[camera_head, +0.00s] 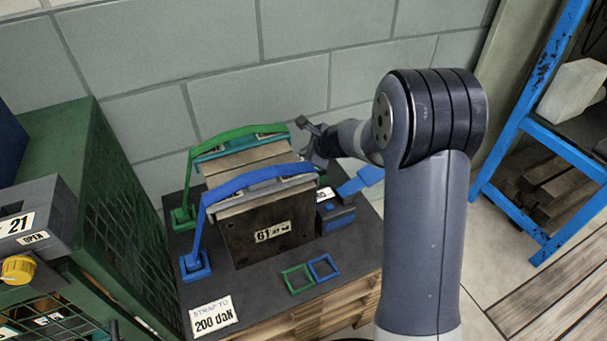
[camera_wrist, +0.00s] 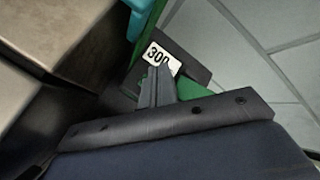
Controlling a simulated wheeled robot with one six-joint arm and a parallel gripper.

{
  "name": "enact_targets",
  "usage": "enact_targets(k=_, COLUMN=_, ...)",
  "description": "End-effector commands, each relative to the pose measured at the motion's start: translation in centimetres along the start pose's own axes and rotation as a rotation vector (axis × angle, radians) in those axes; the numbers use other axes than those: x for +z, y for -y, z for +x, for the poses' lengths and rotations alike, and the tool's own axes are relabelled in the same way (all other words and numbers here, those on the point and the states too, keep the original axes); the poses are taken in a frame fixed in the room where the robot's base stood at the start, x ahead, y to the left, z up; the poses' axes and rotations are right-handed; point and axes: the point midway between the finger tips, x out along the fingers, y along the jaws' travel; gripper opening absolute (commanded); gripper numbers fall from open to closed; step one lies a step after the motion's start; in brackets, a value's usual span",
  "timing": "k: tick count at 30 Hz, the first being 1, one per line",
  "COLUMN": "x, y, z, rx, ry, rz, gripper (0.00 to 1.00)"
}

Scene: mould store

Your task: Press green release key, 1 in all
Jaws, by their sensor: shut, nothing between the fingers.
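My gripper (camera_head: 312,140) is shut and empty, at the far right end of the green strap (camera_head: 235,135) over the mould block (camera_head: 262,238). In the wrist view its closed fingers (camera_wrist: 158,78) point at a dark unit with a white "300" label (camera_wrist: 160,57) and green parts (camera_wrist: 188,88) beside it. The fingers overlap the lower edge of this label; I cannot tell whether they touch anything. The green release key is not clearly made out; my gripper and arm hide that corner in the head view.
A blue strap (camera_head: 262,180) crosses the mould's near side, ending by a blue-topped unit (camera_head: 336,217) with a blue lever (camera_head: 360,182). A green crate (camera_head: 120,215) stands left, a blue rack (camera_head: 545,140) right. A grey block wall (camera_head: 250,92) is close behind.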

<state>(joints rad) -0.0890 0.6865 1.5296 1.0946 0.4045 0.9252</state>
Motion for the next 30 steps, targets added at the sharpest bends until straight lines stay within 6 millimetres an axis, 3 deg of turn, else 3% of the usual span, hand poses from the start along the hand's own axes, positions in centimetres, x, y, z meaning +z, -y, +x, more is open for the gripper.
enact_targets(k=6, x=-1.14, y=-1.14, z=1.57, rx=0.000, ry=0.000, rz=0.000, gripper=0.00)
enact_targets(k=30, x=-1.13, y=-1.13, z=1.56, rx=0.000, ry=0.000, rz=0.000, gripper=0.00)
